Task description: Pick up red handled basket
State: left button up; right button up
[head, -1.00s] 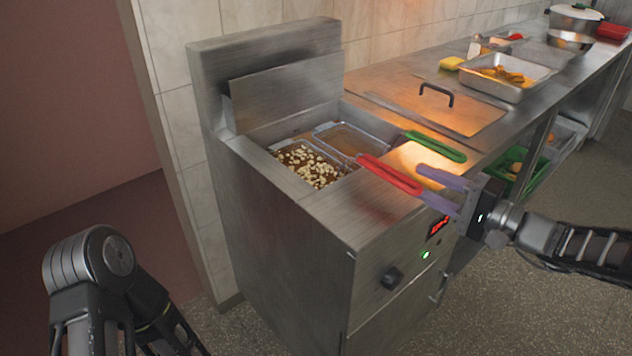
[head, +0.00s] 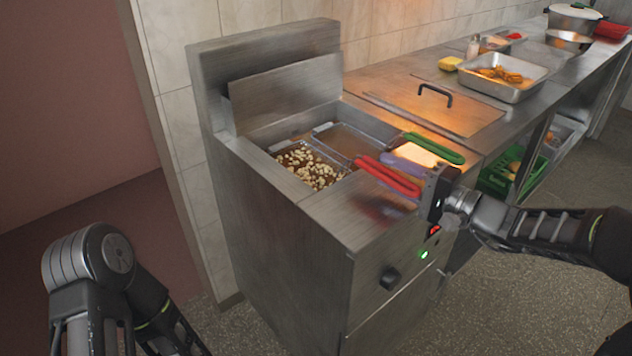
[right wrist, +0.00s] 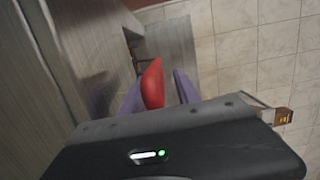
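The red handled basket hangs in the fryer, with pale food pieces in its wire bowl (head: 310,167). Its red handle (head: 386,174) sticks out over the fryer's front edge. My right gripper (head: 394,172) is at the outer end of this handle. In the right wrist view the red handle (right wrist: 153,84) stands between the two purple fingers. It is close to the left finger, and a gap shows to the right finger, so the gripper looks open around it. In the head view one finger is mostly hidden. My left gripper is out of view; only left arm links show.
A second basket (head: 345,141) with a green handle (head: 434,148) sits beside it in the fryer (head: 290,230). A steel counter (head: 440,100) with a lidded well and a food tray (head: 505,90) runs to the right. A green crate (head: 495,180) is below. The floor in front is clear.

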dwell(0.6)
grip_shut()
dwell(1.2)
